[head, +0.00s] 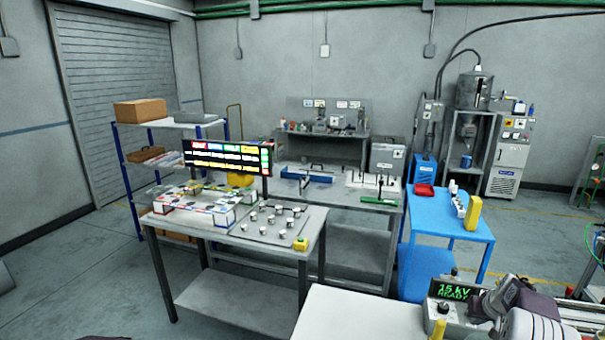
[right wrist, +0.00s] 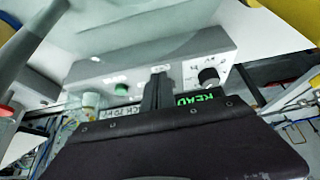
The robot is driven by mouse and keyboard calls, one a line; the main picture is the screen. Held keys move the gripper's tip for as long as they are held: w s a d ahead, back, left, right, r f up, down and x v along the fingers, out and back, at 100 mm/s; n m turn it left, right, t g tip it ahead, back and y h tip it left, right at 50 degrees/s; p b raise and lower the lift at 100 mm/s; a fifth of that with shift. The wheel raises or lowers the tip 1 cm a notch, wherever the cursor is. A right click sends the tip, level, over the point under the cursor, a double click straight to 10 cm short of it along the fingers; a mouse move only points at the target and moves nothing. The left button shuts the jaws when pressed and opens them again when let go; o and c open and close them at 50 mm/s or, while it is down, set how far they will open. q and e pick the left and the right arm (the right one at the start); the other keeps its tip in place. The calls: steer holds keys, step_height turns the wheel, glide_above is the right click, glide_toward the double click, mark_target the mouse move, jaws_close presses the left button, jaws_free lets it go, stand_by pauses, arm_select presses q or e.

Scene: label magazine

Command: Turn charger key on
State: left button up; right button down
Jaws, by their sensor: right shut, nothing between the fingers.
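The charger (head: 466,310) is a grey box at the bottom right of the head view, with a green display (head: 453,290) reading "15 KV READY". In the right wrist view the charger (right wrist: 140,72) shows a black knob (right wrist: 208,77), a green button (right wrist: 121,89) and part of the lit display (right wrist: 200,98). My right gripper (head: 490,302) is at the charger's right side in the head view. Its dark fingers (right wrist: 158,90) are shut and empty in front of the panel; contact cannot be told. I cannot make out the key. My left gripper is not in view.
The charger stands by a white tabletop (head: 360,318). A yellow object (head: 438,329) is at its front left. A blue table (head: 450,233) stands behind, and a grey bench (head: 240,237) with parts stands to the left. Floor shows between them.

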steer(key=shift+w+d+p, duration=0.1)
steer(key=shift+w+p, duration=0.4)
steer(key=shift+w, duration=0.1)
stand_by(0.4)
steer(key=shift+w+a, duration=0.1)
steer(key=shift+a, duration=0.2)
stand_by(0.5)
steer(key=shift+f+b, duration=0.1)
steer(key=shift+b, duration=0.25)
steer(key=shift+s+a+b, duration=0.15)
steer(key=shift+s+b, duration=0.2)
steer(key=shift+s, duration=0.05)
step_height(320, 180, up, 6)
steer(key=p, duration=0.4)
